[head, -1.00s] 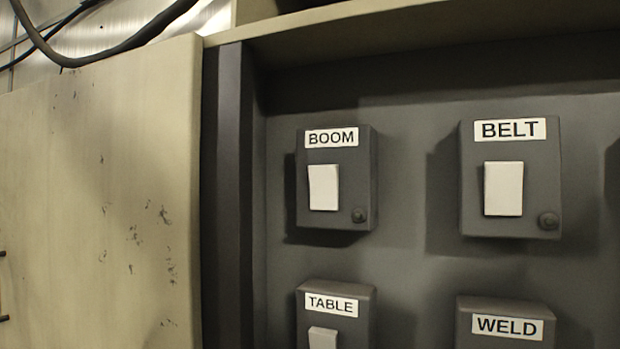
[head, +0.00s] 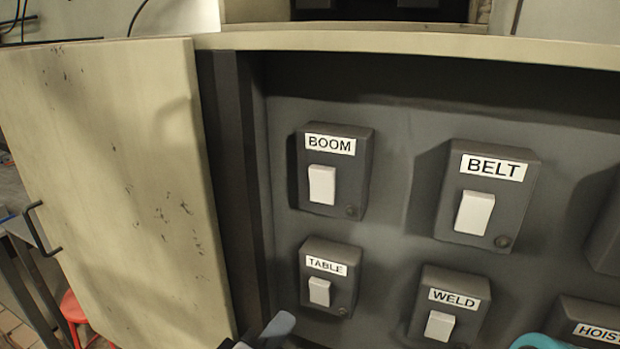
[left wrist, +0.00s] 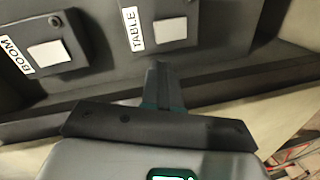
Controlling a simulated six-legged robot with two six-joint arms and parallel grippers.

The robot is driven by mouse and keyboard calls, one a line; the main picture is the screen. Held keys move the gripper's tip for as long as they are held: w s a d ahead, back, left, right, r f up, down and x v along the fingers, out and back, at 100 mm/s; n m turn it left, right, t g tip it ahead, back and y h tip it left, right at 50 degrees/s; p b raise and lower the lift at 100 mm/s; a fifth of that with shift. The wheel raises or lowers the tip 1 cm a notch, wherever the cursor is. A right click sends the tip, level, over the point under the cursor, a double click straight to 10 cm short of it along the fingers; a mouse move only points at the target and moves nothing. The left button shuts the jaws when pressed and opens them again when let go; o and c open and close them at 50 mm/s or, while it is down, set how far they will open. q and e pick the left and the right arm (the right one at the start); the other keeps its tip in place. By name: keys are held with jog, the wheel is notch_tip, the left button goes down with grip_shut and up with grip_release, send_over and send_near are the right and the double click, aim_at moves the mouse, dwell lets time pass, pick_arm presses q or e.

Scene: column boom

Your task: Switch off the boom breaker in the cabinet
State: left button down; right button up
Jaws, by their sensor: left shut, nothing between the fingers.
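The BOOM breaker (head: 334,171) is a dark grey box with a white label, a pale rocker switch (head: 322,184) and a small round dark knob. It is at the upper left inside the open cabinet. I cannot tell which way its rocker is set. It also shows at the left of the left wrist view (left wrist: 72,28). My left gripper (head: 279,325) shows at the bottom of the head view, below the BOOM breaker and apart from it. In the left wrist view its fingers (left wrist: 161,72) are together and empty, pointing in near the TABLE breaker.
The TABLE breaker (head: 328,275) sits below BOOM, BELT (head: 489,192) to its right, WELD (head: 448,306) lower right, and HOIST (head: 590,318) at the edge. The cabinet door (head: 120,190) stands open at left. A red stool (head: 73,308) is beyond it.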

aim_at(318, 177)
pick_arm(q)
jog(key=s+a+r+n+t+h+p, duration=0.1)
jog(key=s+r+n+t+p, duration=0.2)
jog(key=r, duration=1.3)
jog(key=shift+s, duration=1.1)
pick_arm(e)
notch_tip(318, 177, up, 6)
jog(key=shift+f, duration=0.2)
pick_arm(q)
jog(key=shift+r, duration=0.1)
jog(key=shift+h, duration=0.3)
jog(key=p+x, duration=0.4)
jog(key=x, duration=1)
jog(key=shift+a+p, duration=0.15)
jog(key=shift+p, duration=0.2)
pick_arm(e)
notch_tip(318, 177, up, 4)
jog(key=shift+r, duration=0.1)
pick_arm(q)
jog(key=shift+w+b, duration=0.2)
jog(key=shift+b, duration=0.35)
jog(key=shift+r, duration=0.1)
pick_arm(e)
jog(key=shift+f, duration=0.35)
